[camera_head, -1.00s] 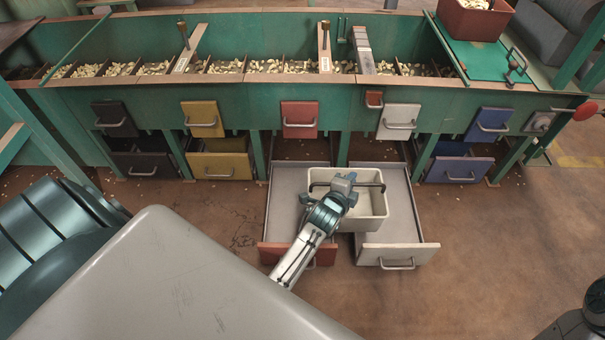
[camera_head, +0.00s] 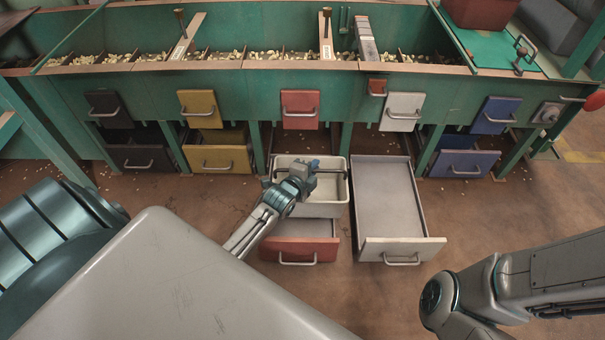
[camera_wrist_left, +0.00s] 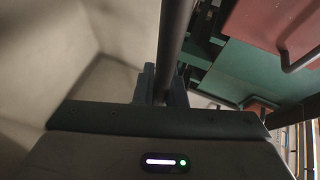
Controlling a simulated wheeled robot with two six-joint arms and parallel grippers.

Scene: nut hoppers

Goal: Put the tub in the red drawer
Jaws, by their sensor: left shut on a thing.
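The tub (camera_head: 325,200) is a cream, open-topped box with a dark bar handle (camera_head: 333,171). My left gripper (camera_head: 302,172) is shut on this handle; the wrist view shows the bar (camera_wrist_left: 174,40) between its fingers and the tub's pale inside (camera_wrist_left: 60,60) at left. The tub is upright and looks empty. It overlaps the rear of the pulled-out red drawer (camera_head: 298,250), slightly past that drawer's right side. I cannot tell whether it touches the drawer. My right arm shows at the lower right, but its gripper is out of view.
A pulled-out pale drawer (camera_head: 385,205) stands open and empty right of the red one. The brown floor in front is clear.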

